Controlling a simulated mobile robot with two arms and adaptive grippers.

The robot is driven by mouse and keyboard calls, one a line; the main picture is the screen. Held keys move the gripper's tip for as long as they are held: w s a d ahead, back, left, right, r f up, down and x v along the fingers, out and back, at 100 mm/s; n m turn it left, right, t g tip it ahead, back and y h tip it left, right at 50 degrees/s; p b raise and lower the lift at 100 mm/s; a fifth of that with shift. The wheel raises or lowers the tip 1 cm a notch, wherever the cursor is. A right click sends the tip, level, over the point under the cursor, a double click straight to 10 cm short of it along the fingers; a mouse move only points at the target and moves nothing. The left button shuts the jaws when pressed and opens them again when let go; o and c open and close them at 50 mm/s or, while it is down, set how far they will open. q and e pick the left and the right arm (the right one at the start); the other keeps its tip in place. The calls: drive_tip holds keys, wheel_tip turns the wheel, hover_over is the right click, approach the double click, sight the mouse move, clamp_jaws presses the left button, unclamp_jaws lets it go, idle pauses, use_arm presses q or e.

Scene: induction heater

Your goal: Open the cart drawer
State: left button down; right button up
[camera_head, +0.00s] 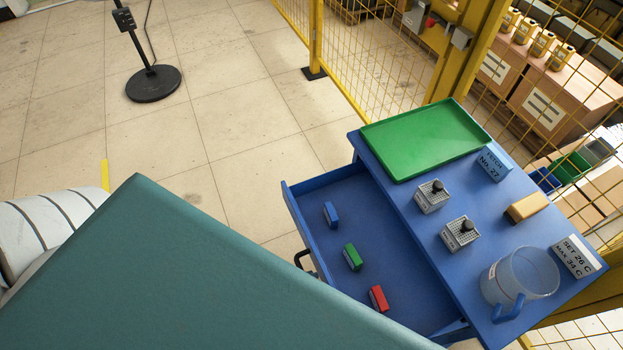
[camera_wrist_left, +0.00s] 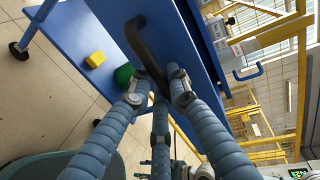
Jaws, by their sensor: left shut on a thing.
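The blue cart (camera_head: 395,215) stands at the right of the head view. Its drawer (camera_head: 335,215) is pulled out toward the left, with its inside showing. A blue block (camera_head: 331,215), a green block (camera_head: 352,257) and a red block (camera_head: 379,299) lie in it. The black drawer handle (camera_head: 301,258) is partly hidden behind my teal body part in the head view. In the left wrist view, the handle (camera_wrist_left: 145,48) runs down between the fingers of my left gripper (camera_wrist_left: 157,88), which is shut on it. My right gripper is not in view.
The cart top holds a green tray (camera_head: 425,138), two small grey devices (camera_head: 432,198), a tan block (camera_head: 526,207) and a clear jug (camera_head: 520,277). A yellow mesh fence (camera_head: 400,60) stands behind. A black stand base (camera_head: 153,84) is far left; the floor between is clear.

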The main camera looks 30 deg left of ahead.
use_arm(q)
drive_tip(key=shift+w+r, duration=0.1)
drive_tip(key=shift+r, duration=0.05)
drive_tip(key=c, duration=1.7)
unclamp_jaws()
drive_tip(key=v, duration=1.2)
